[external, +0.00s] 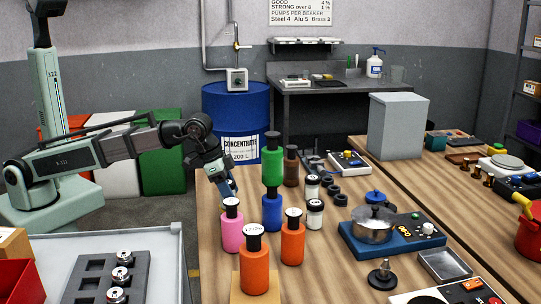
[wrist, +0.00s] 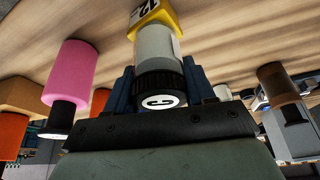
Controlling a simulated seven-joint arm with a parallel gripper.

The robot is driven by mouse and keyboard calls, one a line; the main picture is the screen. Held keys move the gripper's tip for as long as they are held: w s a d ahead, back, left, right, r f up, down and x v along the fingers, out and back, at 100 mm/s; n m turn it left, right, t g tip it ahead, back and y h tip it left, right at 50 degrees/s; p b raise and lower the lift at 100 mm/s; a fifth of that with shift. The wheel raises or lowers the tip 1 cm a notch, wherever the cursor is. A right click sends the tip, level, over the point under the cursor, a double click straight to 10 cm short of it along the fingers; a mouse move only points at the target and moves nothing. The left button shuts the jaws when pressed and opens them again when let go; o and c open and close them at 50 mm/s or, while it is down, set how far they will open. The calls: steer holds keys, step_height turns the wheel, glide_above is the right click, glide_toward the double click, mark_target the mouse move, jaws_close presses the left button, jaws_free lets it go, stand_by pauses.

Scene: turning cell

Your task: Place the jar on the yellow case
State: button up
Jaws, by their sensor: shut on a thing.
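My gripper (external: 227,187) is low over the left edge of the wooden table, behind the pink bottle. In the wrist view, its two blue fingers (wrist: 158,78) are shut on the jar (wrist: 157,50), one on each side. The jar has a pale grey body and a black ribbed lid with a white marked top facing the camera. The yellow case (wrist: 153,12), with a white "12" label, is at the jar's base end. The jar's base overlaps it, but I cannot tell whether they touch. The case and held jar are not discernible in the external view.
The pink bottle (external: 232,228) stands close to my gripper. Orange bottles (external: 293,246), a blue bottle (external: 272,213) and a green bottle (external: 272,167) are nearby. Two white jars (external: 314,214) stand further right, before a pot (external: 375,229) on a blue base.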

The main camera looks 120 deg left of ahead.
steer(key=shift+f, duration=0.1)
steer(key=o, duration=1.1)
steer(key=v, duration=1.2)
